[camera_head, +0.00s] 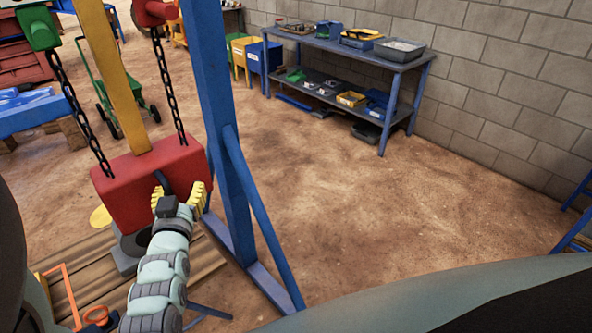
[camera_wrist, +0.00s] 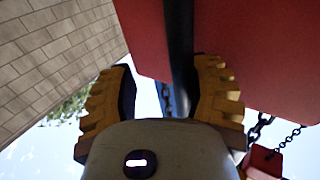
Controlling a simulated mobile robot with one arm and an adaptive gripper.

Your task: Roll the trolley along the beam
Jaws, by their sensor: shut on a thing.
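A red block (camera_head: 150,190) hangs on two dark chains, one under a green fitting (camera_head: 38,28) and one under a red fitting (camera_head: 155,12) at the top left. I cannot tell which of these parts is the trolley, and the overhead beam is not clearly in view. My gripper (camera_head: 177,192) is at the block's front face, its yellow fingers either side of a dark handle (camera_head: 164,183). In the wrist view, my gripper (camera_wrist: 166,80) has the dark handle (camera_wrist: 181,50) between its fingers, below the red block (camera_wrist: 260,50). The exact finger contact is hard to see.
A blue upright (camera_head: 215,110) with a slanted brace (camera_head: 262,215) stands just right of my gripper. A yellow post (camera_head: 112,75) rises behind the block. Wooden boards (camera_head: 200,262) lie below. A blue workbench (camera_head: 385,65) stands at the wall; the floor between is clear.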

